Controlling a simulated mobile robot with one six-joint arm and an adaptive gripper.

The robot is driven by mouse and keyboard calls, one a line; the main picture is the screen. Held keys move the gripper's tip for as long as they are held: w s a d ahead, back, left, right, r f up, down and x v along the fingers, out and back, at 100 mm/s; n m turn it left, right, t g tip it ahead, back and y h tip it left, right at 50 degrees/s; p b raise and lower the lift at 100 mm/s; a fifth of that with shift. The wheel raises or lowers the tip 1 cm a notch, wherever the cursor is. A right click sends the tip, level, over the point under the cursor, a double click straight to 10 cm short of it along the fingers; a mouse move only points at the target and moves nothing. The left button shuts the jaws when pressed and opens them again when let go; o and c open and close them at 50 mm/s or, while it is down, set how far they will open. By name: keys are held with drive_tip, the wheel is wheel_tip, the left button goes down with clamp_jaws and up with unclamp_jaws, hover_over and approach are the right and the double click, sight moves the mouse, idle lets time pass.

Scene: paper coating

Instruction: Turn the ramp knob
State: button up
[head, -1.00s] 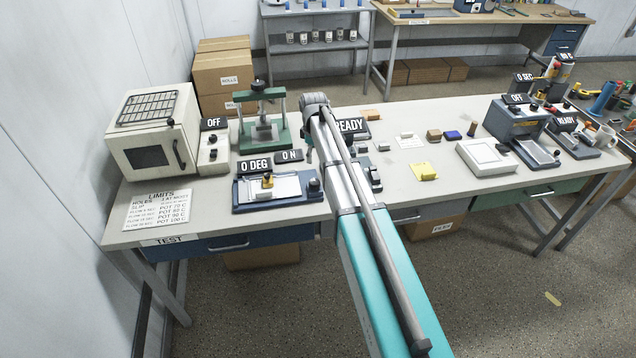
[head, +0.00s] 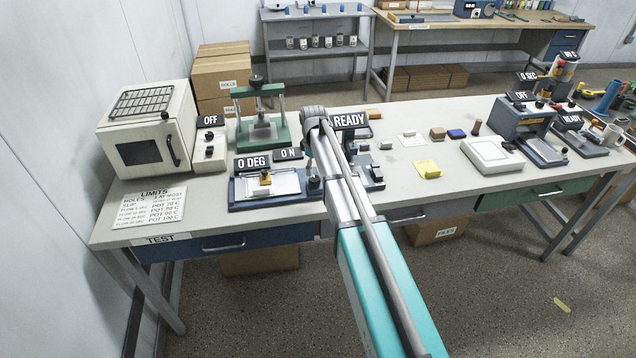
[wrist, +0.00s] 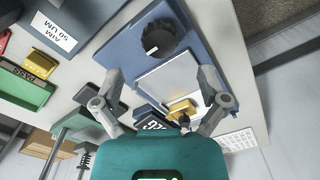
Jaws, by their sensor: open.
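The ramp knob looks to be the black round knob (wrist: 160,38) on the blue ramp plate (wrist: 190,18) in the wrist view. In the head view, the ramp unit (head: 240,205), with a pale sheet and a yellow block (head: 266,178), sits at the bench's front left under signs reading 0 DEG and ON. My gripper (wrist: 161,82) is open and empty, its fingers spread wide over the pale plate. The knob shows beyond the fingertips, not between them. In the head view, my arm and gripper (head: 309,167) are by the unit's right end and partly hide the knob area.
An oven (head: 147,140) and a green press (head: 262,130) stand behind and left. A yellow pad (head: 428,170) lies right, with free bench around it.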

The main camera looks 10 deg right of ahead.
sight(314, 178)
drive_tip(key=shift+f+b, duration=2.35)
drive_tip(key=shift+f, duration=0.3)
